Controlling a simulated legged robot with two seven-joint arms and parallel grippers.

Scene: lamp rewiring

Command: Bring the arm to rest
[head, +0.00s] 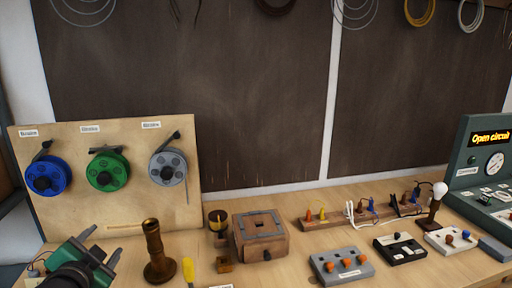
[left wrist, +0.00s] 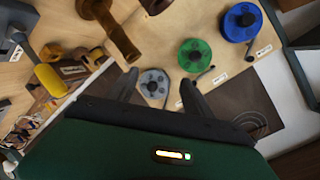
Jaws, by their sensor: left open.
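My left gripper (head: 98,243) is at the lower left of the head view, in front of the spool board. Its jaws are open with nothing between them. In the left wrist view its two dark fingers (left wrist: 158,92) stand apart, with the board and the grey spool beyond them. My right gripper is not in either view.
A wooden board (head: 120,205) carries blue (head: 48,175), green (head: 107,171) and grey (head: 168,168) spools. A brass lamp stem (head: 156,252) stands right of my gripper. A wooden box (head: 260,235), terminal blocks (head: 341,264) and a green tester (head: 480,170) fill the bench rightward.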

